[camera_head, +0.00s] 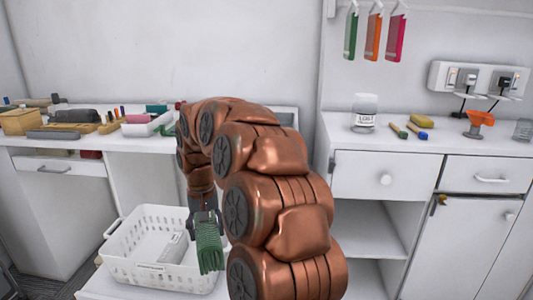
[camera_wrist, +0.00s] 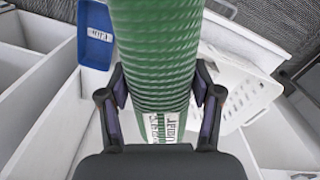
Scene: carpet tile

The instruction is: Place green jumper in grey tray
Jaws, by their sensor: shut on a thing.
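The green jumper (camera_head: 209,248) is a ribbed green bundle. My gripper (camera_head: 206,217) is shut on it, and it hangs below the fingers at the right side of the white basket. In the wrist view the jumper (camera_wrist: 155,50) fills the middle between the two fingers of my gripper (camera_wrist: 160,88), with a white printed label near its lower end. I cannot pick out a grey tray with certainty; my arm covers part of the back counter.
A white slotted basket (camera_head: 118,262) holds a pale grey item (camera_head: 173,246). A blue tray (camera_wrist: 95,50) shows in the wrist view. The left counter is crowded with small items. A jar (camera_head: 365,112) and small tools stand on the right counter. Open shelves lie below it.

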